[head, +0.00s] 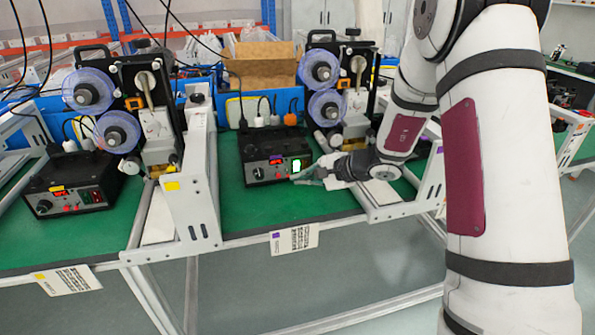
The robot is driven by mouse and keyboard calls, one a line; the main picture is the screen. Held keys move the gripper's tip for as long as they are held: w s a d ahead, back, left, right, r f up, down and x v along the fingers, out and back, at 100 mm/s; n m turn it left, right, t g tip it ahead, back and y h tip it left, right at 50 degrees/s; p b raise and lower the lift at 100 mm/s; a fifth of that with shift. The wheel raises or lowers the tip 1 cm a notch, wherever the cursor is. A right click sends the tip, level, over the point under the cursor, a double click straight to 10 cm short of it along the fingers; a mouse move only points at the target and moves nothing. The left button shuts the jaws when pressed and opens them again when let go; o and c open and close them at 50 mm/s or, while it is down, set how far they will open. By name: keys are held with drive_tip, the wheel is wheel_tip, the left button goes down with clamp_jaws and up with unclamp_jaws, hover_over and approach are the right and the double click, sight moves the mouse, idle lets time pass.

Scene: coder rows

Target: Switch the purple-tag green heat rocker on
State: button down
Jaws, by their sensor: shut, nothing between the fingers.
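The purple-tag station's black control box (262,150) stands on the green bench mat in the middle of the head view. A paper label with a purple mark (293,239) hangs on the bench edge below it. My gripper (300,176) is shut and empty, coming from the right. Its fingertips are just in front of and slightly below the green rocker. I cannot tell if they touch the panel.
A similar box with a yellow tag (70,186) stands on the left bench. Coder machines with purple reels (90,90) stand behind both boxes. A grey metal frame (195,185) divides the benches. The green mat (285,204) in front of the middle box is clear.

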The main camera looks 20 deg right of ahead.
drive_tip(key=shift+s+r, duration=0.2)
drive_tip(key=shift+s, duration=1.25)
